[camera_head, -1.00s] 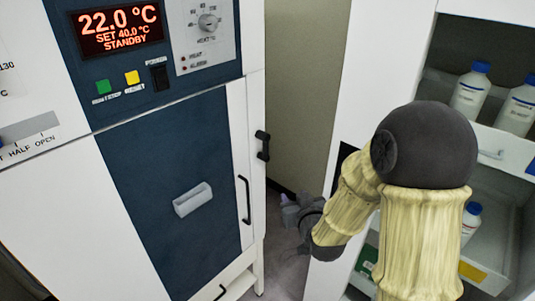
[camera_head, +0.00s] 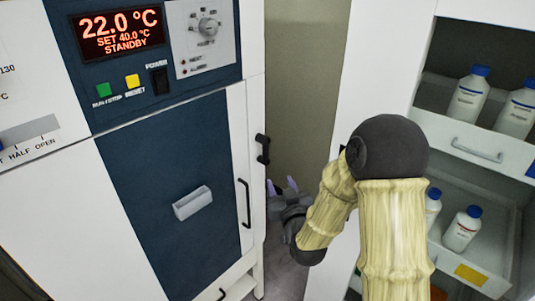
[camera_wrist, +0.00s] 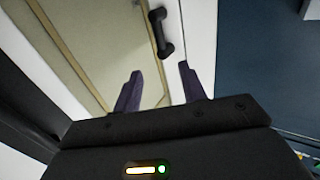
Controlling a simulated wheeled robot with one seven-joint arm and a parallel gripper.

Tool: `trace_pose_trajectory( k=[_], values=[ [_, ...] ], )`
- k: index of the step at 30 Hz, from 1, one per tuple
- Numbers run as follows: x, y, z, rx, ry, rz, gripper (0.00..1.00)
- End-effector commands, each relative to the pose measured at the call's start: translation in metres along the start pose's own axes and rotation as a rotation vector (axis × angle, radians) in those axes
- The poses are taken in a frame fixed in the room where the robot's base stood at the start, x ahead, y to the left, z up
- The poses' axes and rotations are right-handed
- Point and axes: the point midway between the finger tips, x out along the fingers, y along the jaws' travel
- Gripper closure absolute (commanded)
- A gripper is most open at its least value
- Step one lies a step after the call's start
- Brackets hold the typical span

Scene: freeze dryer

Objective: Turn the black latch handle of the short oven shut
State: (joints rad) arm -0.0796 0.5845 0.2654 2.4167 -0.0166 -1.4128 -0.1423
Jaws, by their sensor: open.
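The short oven has a dark blue door (camera_head: 175,185) with a pale grey box-shaped grip on it; the door looks closed against the white frame. The black latch handle (camera_head: 263,148) sits at the frame's right edge, roughly upright. In the wrist view the latch handle (camera_wrist: 161,33) is slightly tilted on a white panel, just beyond the fingertips. My gripper (camera_head: 282,187), with purple fingers, is below and right of the latch in the head view. My gripper (camera_wrist: 160,70) is open and empty, its fingers apart and not touching the latch.
A longer black bar handle (camera_head: 244,203) is on the white panel beside the door. To the right, a white cabinet holds white bottles (camera_head: 468,94) with blue caps and a pulled-out drawer (camera_head: 487,149). A narrow gap lies between oven and cabinet.

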Motion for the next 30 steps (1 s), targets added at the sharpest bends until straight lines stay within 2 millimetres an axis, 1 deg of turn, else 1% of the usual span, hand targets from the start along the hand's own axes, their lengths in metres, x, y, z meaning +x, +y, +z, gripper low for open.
trace_pose_trajectory(
  k=[3, 18, 27, 30],
  values=[
    [0.019, 0.000, -0.002, 0.001, 0.001, 0.000, 0.59],
    [0.096, -0.001, -0.002, 0.000, 0.000, -0.001, 0.59],
    [0.137, -0.001, -0.002, 0.000, -0.001, -0.001, 0.59],
    [0.146, -0.001, -0.001, 0.000, -0.001, -0.001, 0.59]
  ],
)
